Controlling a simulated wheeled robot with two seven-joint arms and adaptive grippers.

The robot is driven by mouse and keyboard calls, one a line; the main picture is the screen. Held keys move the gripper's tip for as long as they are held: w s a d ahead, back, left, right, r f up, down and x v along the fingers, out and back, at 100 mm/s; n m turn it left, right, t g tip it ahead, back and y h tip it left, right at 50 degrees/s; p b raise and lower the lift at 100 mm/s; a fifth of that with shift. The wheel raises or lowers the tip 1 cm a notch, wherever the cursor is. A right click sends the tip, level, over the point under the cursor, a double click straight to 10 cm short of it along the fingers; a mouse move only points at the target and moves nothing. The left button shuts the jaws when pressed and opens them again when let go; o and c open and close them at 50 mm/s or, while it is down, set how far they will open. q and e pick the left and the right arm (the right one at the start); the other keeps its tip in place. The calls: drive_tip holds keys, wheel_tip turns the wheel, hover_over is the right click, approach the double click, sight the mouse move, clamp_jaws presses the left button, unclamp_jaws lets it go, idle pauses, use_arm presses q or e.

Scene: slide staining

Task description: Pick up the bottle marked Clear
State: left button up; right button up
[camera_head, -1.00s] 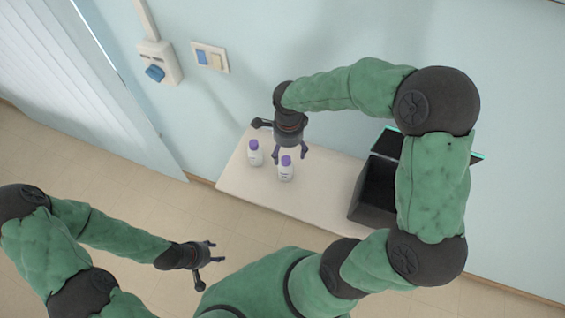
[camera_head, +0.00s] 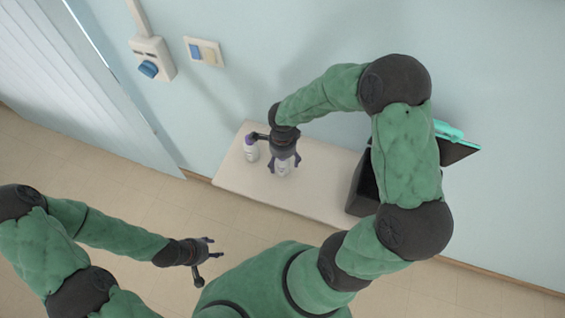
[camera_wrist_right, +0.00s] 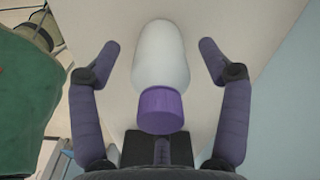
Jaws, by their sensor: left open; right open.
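In the right wrist view, one white bottle (camera_wrist_right: 161,60) with a purple cap lies between the two open fingers of my right gripper (camera_wrist_right: 161,58), with gaps on both sides. No marking can be read, so I cannot tell which bottle is Clear. My left gripper (camera_head: 211,260) is open and empty over the floor, away from the table.
The pale table (camera_head: 318,192) stands against the wall. A dark box (camera_head: 361,187) stands at its right end, partly behind my right arm, with a teal-edged dark panel (camera_head: 457,150) beyond. The table is clear between bottles and box.

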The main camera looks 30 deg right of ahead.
drive_tip(key=c, duration=1.3)
drive_tip(key=shift+c, duration=0.3)
drive_tip(key=shift+w+r, duration=0.1)
drive_tip(key=shift+r, duration=0.05)
